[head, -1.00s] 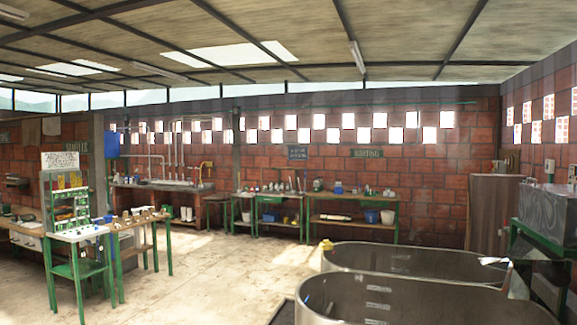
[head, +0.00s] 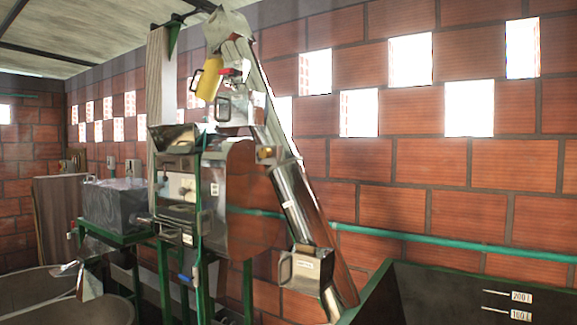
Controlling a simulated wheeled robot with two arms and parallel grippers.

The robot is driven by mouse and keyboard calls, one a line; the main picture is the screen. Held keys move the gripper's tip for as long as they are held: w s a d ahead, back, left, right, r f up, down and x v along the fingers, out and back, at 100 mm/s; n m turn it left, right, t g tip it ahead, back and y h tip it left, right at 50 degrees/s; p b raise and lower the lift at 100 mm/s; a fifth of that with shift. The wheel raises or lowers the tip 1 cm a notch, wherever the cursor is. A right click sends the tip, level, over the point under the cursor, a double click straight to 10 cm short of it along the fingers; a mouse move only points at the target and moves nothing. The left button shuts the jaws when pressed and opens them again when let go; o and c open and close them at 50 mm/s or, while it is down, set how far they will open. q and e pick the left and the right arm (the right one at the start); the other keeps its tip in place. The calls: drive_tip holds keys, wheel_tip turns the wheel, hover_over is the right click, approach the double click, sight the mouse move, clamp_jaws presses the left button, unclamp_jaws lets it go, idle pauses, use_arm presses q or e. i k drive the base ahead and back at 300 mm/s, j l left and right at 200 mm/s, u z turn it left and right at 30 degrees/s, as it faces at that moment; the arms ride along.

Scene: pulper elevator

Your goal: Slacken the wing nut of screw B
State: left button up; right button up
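The pulper elevator is a slanted metal tube (head: 292,195) that runs from a metal box (head: 306,268) at its lower right up to a pale head (head: 230,25) at the top. Beside it stands the pulper, a metal drum housing (head: 228,195) with a hopper (head: 174,138) on a green frame. A yellow part (head: 208,78) and a small red part (head: 230,72) sit near the top of the elevator. Screw B and its wing nut are too small to make out here. Neither of my grippers is in view.
A dark tank (head: 440,295) with litre labels stands at the lower right. Round metal tanks (head: 40,290) are at the lower left. A grey water box (head: 115,205) stands left of the pulper. A green pipe (head: 450,250) runs along the brick wall.

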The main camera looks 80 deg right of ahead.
sight(183, 163)
drive_tip(key=j+z, duration=0.1)
drive_tip(key=z, duration=0.35)
drive_tip(key=k+j+z, duration=0.1)
drive_tip(key=z, duration=0.4)
drive_tip(key=k+z, duration=0.1)
drive_tip(key=z, duration=0.35)
drive_tip(key=k+z, duration=0.1)
drive_tip(key=z, duration=0.35)
drive_tip(key=i, duration=0.3)
drive_tip(key=i+j+u, duration=0.4)
drive_tip(key=i+j, duration=0.1)
drive_tip(key=i, duration=0.35)
drive_tip(key=i+j, duration=0.15)
drive_tip(key=i, duration=0.3)
drive_tip(key=i+j+z, duration=0.1)
drive_tip(key=i, duration=0.35)
drive_tip(key=i+j, duration=0.15)
drive_tip(key=i, duration=0.3)
